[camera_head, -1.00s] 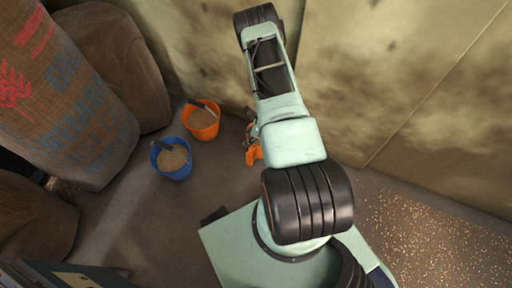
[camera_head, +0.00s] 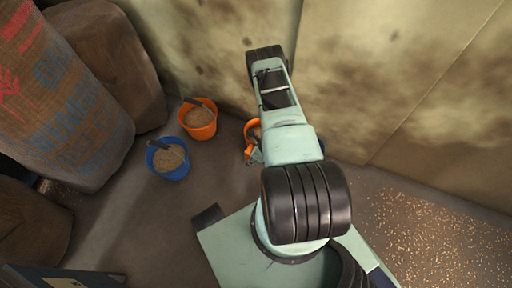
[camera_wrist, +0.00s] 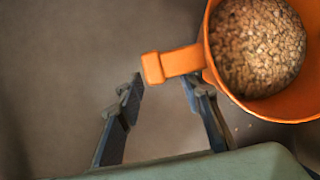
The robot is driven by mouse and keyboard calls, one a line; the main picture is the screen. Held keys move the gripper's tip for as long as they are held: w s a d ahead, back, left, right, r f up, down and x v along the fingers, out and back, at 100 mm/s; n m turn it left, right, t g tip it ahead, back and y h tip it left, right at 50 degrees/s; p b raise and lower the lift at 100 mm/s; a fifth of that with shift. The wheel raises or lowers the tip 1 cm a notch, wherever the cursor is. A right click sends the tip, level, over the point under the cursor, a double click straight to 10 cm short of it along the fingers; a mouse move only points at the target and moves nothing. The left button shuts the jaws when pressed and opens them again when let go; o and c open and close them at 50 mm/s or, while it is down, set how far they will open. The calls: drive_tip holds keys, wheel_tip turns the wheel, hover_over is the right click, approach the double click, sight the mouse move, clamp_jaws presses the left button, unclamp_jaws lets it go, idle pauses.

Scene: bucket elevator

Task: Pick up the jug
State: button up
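The orange jug (camera_wrist: 300,99) is full of pale brown grains and shows at the upper right of the wrist view. Its short, blocky handle (camera_wrist: 178,63) points left. My gripper (camera_wrist: 163,84) is open, its two dark fingers apart and empty. The handle lies just beyond the fingertips, across the gap between them; I cannot tell whether they touch. In the head view the jug (camera_head: 249,127) is partly hidden behind my arm, by the wall, and my gripper is mostly hidden there too.
An orange bucket (camera_head: 199,123) and a blue bucket (camera_head: 167,165), each with grain and a scoop, stand on the floor left of the jug. Large sacks (camera_head: 66,110) stand farther left. A stained wall (camera_head: 400,80) rises behind. Loose grain (camera_head: 430,225) covers the floor at right.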

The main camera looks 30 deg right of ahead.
drive_tip(key=b+x, duration=0.1)
drive_tip(key=x, duration=0.2)
drive_tip(key=shift+w, duration=0.1)
drive_tip(key=shift+c, duration=0.3)
drive_tip(key=shift+d, duration=0.1)
clamp_jaws()
drive_tip(key=shift+w+r, duration=0.1)
drive_tip(key=shift+r, duration=0.05)
